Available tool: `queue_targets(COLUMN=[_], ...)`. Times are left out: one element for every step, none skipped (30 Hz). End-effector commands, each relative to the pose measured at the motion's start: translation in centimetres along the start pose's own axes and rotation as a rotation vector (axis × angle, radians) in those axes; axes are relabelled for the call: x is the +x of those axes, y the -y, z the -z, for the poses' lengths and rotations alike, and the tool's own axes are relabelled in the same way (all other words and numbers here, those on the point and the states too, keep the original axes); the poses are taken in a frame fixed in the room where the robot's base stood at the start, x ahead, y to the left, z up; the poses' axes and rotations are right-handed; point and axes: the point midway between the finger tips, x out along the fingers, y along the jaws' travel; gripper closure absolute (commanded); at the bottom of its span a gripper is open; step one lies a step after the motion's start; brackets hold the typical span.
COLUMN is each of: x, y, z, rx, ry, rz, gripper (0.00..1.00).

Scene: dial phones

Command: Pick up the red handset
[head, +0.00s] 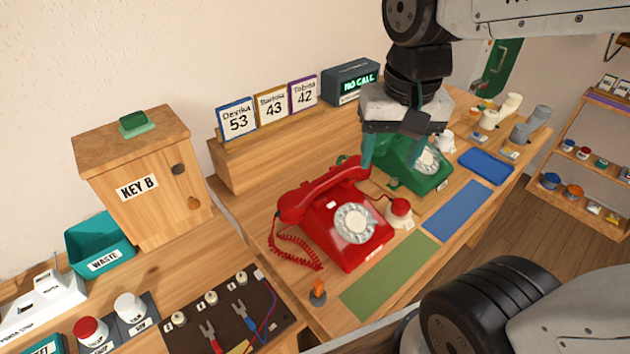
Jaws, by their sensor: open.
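A red dial phone (350,222) stands on the wooden desk, with a white dial facing the front right. The red handset (312,194) lies across the top of the phone, and a coiled red cord (293,250) hangs at its left end. My gripper (398,158) hangs pointing down, up and to the right of the handset. Its teal fingers are apart, with nothing seen between them. It overlaps the green dial phone (428,178) behind it in the picture. Whether the fingers touch anything there is hard to tell. The green phone's handset is mostly hidden.
A red button (400,208) sits right of the red phone. A green mat (390,276) and blue mat (455,209) lie in front. Number cards (271,108) and a "NO CALL" box (352,82) stand behind. A "KEY B" cabinet (140,215) is at left.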

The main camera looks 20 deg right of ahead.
Motion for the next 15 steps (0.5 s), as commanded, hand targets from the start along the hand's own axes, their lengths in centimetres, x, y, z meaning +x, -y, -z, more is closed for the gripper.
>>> queue_targets(x=[0.9, 1.5, 2.3, 2.9, 3.6, 4.6, 5.3, 6.1, 7.0, 7.8, 8.4, 9.2, 9.8, 10.2, 10.8], y=[0.9, 1.4, 2.1, 2.7, 3.2, 3.9, 4.4, 4.8, 5.4, 5.8, 6.1, 6.5, 6.8, 7.0, 7.3], z=[1.8, 2.8, 4.2, 5.2, 6.2, 7.4, 8.3, 9.1, 10.0, 10.7, 11.2, 11.9, 12.3, 12.7, 13.1], rx=[0.088, 0.151, 0.235, 0.297, 0.358, 0.437, 0.494, 0.548, 0.616, 0.662, 0.705, 0.757, 0.790, 0.819, 0.851], ry=[0.020, 0.025, 0.031, 0.037, 0.040, 0.045, 0.049, 0.051, 0.055, 0.057, 0.059, 0.061, 0.062, 0.062, 0.062], rz=[-0.008, -0.010, -0.014, -0.018, -0.021, -0.026, -0.030, -0.034, -0.039, -0.044, -0.047, -0.051, -0.054, -0.055, -0.058], gripper=[0.45, 0.45, 0.45, 0.45, 0.45, 0.45, 0.45, 0.45, 0.45, 0.45, 0.45, 0.45, 0.45, 0.45, 0.45])
